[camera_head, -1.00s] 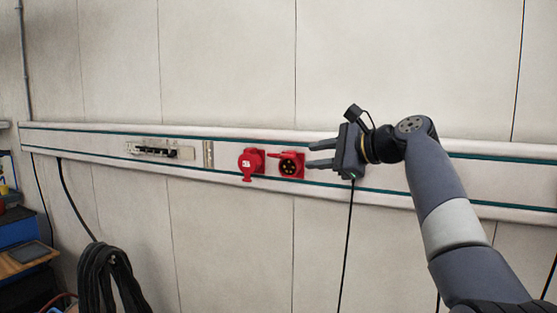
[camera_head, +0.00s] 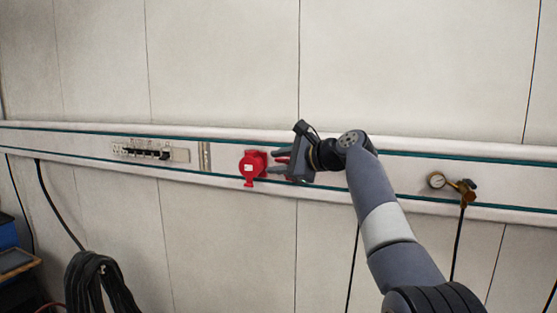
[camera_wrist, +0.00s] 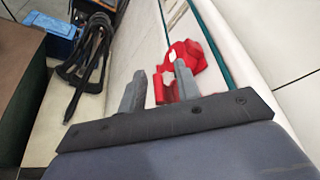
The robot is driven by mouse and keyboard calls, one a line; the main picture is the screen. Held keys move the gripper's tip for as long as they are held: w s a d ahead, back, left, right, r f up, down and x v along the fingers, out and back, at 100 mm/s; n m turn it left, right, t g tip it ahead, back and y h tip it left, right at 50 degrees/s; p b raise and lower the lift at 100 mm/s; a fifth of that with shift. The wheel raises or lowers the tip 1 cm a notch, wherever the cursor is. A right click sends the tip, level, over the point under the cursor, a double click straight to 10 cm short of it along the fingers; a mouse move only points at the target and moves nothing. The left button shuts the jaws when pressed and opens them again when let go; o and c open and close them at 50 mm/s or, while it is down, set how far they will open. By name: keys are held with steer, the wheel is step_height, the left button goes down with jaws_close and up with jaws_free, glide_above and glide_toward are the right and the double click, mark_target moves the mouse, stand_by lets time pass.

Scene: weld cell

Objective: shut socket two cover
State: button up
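Two red sockets sit on the wall rail. The left socket (camera_head: 252,166) has its round red cover over its front and shows in the wrist view (camera_wrist: 188,55) beyond my fingers. The second socket, just to its right, is mostly hidden behind my gripper (camera_head: 275,162) in the head view. Only a red sliver (camera_head: 282,152) of it shows there. In the wrist view a red part of it (camera_wrist: 162,90) shows between my two grey fingers. My gripper (camera_wrist: 160,76) is open, with its fingers apart around that part. The second socket's face and the cover's angle are hidden.
The white rail (camera_head: 228,174) runs across the wall. A switch panel (camera_head: 150,152) is further left, and a gauge with a brass valve (camera_head: 455,185) is at right. A coiled black cable (camera_head: 97,285) hangs at lower left. The wall above is clear.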

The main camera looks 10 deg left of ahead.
jaws_close()
steer(key=shift+f, duration=0.15)
stand_by(0.4)
